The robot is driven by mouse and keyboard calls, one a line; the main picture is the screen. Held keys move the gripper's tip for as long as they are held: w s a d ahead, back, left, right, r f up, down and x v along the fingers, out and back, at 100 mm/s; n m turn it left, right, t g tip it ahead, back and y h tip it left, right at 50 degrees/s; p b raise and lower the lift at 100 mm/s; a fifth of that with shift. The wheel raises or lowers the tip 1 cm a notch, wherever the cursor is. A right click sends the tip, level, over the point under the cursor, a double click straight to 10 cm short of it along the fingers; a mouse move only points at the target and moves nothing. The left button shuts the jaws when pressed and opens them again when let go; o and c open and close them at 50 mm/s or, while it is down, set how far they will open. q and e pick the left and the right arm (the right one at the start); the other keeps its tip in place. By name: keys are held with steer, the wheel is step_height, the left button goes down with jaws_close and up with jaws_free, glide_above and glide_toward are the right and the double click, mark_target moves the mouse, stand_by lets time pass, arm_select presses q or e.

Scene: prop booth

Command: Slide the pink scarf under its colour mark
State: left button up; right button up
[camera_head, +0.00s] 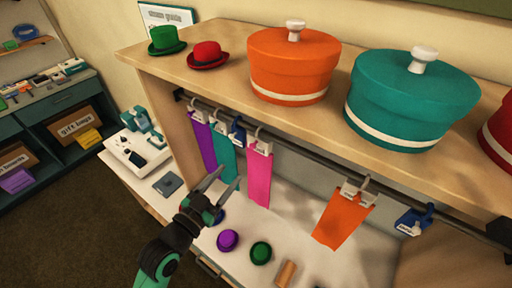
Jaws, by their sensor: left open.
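The pink scarf (259,178) hangs from a white clip and hook on the dark rail (300,155) under the shelf. It hangs right of a teal scarf (223,158) and a purple scarf (201,143). An orange scarf (342,218) hangs farther right. My left gripper (230,175) is open and empty, with its fingers pointing up toward the rail, in front of and just left of the pink scarf's lower part. I cannot tell whether it touches any scarf. No pink colour mark is clear to me.
Blue tags sit on the rail, one left of the pink scarf (237,132) and one at the right (413,222). Hats and orange (292,68) and teal (408,105) boxes stand on the shelf (222,82). The rail between pink and orange scarves is free.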

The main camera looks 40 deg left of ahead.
mark_target(251, 147)
arm_select(q)
steer(key=x, duration=1.1)
steer(key=shift+w+r, duration=0.1)
jaws_close()
stand_by(1.0)
